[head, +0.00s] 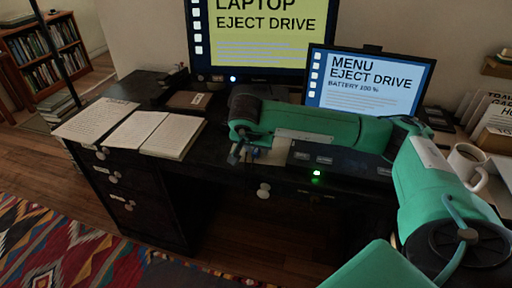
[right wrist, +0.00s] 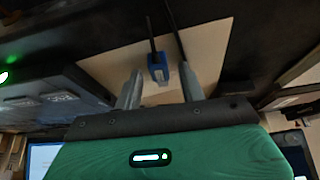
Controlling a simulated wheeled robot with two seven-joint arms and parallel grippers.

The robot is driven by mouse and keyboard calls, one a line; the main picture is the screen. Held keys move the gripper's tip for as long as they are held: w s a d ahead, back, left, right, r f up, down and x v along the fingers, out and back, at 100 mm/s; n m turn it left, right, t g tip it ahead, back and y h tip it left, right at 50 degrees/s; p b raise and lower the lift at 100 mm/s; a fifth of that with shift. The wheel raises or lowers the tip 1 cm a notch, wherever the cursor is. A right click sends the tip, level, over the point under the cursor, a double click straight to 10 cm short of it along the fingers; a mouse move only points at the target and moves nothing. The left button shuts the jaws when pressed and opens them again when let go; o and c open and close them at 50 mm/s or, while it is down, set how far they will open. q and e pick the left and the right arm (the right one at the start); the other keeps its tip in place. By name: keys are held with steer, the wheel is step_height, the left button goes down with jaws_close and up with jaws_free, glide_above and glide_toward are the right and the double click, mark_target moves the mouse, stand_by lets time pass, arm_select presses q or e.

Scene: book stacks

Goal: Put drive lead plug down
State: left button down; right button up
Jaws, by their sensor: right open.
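A small blue plug (right wrist: 158,68) on a dark lead lies over a beige pad (right wrist: 115,68) in the right wrist view. My right gripper (right wrist: 162,88) is open, its two grey fingers on either side of the plug with a gap visible. I cannot tell whether the plug touches the pad. A second dark lead (right wrist: 175,30) runs down towards the right finger. In the head view my right gripper (head: 243,155) is low over the desk's front edge, and the pad (head: 275,152) shows partly behind it. My left gripper is not in view.
A dark box with a green light (head: 317,175) sits right of the pad. A laptop (head: 365,85) and a monitor (head: 262,35), both reading "EJECT DRIVE", stand behind. Open books (head: 135,130) lie at left on the dark desk. A white mug (head: 468,165) stands at right, near my arm.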

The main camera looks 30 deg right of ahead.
steer(key=shift+r+p, duration=0.45)
steer(key=shift+r, duration=0.2)
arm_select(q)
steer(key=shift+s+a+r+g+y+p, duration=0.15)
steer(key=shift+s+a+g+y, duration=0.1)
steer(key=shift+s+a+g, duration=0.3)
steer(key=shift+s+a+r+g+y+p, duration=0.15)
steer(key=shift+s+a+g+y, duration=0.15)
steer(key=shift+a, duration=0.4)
arm_select(e)
steer(key=v, duration=1.1)
steer(key=shift+s+a+r, duration=0.15)
steer(key=shift+s+r, duration=0.05)
steer(key=shift+r, duration=0.1)
